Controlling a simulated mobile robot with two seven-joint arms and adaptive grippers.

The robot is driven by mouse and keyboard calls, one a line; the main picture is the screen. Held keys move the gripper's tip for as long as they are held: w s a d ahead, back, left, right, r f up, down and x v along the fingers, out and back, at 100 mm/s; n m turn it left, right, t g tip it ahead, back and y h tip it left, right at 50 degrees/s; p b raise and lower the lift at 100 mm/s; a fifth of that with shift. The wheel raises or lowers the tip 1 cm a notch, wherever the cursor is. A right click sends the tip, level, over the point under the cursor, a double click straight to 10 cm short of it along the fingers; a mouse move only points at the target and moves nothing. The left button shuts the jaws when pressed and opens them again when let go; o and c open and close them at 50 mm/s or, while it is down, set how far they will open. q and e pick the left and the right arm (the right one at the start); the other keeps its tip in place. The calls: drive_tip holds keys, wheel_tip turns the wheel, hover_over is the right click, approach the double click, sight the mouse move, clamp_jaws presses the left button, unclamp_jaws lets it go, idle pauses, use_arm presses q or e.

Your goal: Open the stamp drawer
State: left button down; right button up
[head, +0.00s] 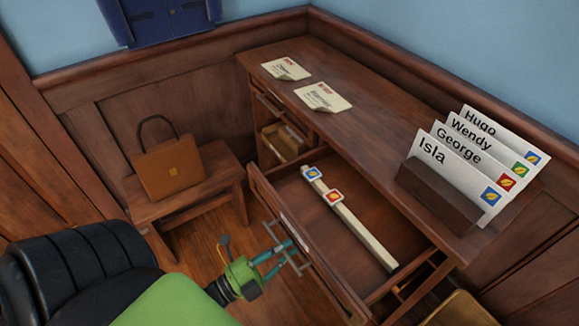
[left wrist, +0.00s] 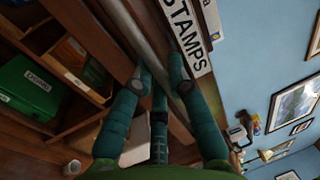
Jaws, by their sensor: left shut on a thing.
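The stamp drawer (head: 375,215) stands pulled out from the desk, its inside showing from above. A pale strip (head: 355,224) lies in it with a blue stamp (head: 313,174) and a red stamp (head: 335,197) at its far end. My left gripper (head: 293,250) is at the drawer front, shut on the metal handle (head: 308,266). In the left wrist view, the fingers (left wrist: 160,80) close around the handle bar (left wrist: 140,32) beside a white STAMPS label (left wrist: 184,35). My right gripper is not in view.
Envelopes with names (head: 450,160) stand in a wooden holder (head: 437,197) on the desk top (head: 365,135). Two papers (head: 322,97) lie at its far end. A brown bag (head: 168,168) sits on a low bench (head: 190,193) at the left. Floor shows between bench and drawer.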

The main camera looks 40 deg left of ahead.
use_arm(q)
drive_tip(key=c, duration=1.2)
unclamp_jaws()
drive_tip(key=shift+s+a, duration=0.1)
drive_tip(key=shift+s, duration=0.1)
drive_tip(key=v, duration=1.1)
drive_tip(key=shift+s+a+f, duration=0.1)
drive_tip(key=shift+s, duration=0.25)
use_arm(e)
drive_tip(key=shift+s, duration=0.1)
